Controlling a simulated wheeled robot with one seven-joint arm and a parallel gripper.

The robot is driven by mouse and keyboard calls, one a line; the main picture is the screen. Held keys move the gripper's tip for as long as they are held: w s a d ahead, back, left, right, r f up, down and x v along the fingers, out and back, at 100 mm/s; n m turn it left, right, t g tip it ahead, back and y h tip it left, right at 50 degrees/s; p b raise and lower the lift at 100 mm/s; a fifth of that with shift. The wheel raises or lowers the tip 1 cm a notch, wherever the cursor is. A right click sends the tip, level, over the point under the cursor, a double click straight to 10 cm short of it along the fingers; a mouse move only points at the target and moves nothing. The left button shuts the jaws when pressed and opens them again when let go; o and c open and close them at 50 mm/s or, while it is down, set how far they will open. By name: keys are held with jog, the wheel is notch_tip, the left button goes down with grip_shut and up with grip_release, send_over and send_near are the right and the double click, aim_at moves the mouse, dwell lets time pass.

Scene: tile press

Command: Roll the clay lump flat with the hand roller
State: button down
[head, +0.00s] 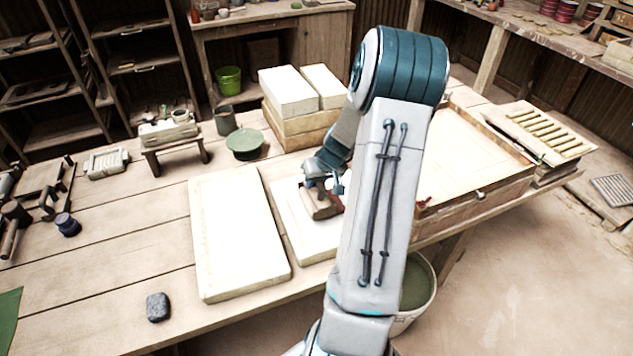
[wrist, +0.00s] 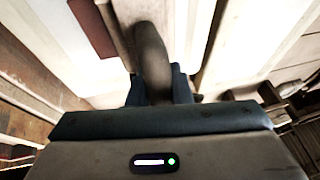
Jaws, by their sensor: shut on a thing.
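My gripper (head: 322,182) is over the white board in the middle of the table. In the wrist view my gripper (wrist: 158,88) is shut on the dark curved handle of the hand roller (wrist: 152,50). The roller's brown body (head: 320,206) is low over the white board (head: 292,222); whether it presses on anything cannot be told. A flat reddish-brown piece, apparently the clay (wrist: 92,27), shows beside the roller in the wrist view. In the head view the clay is mostly hidden by the roller and my arm.
A larger white slab (head: 232,225) lies left of the board, and a grey block (head: 158,306) in front of it. White blocks (head: 288,92) and a green bowl (head: 245,142) stand behind. A wooden frame (head: 470,150) is at right. The table's left front is mostly clear.

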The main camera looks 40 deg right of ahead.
jog(key=shift+r+p, duration=1.5)
jog(key=shift+r, duration=2.05)
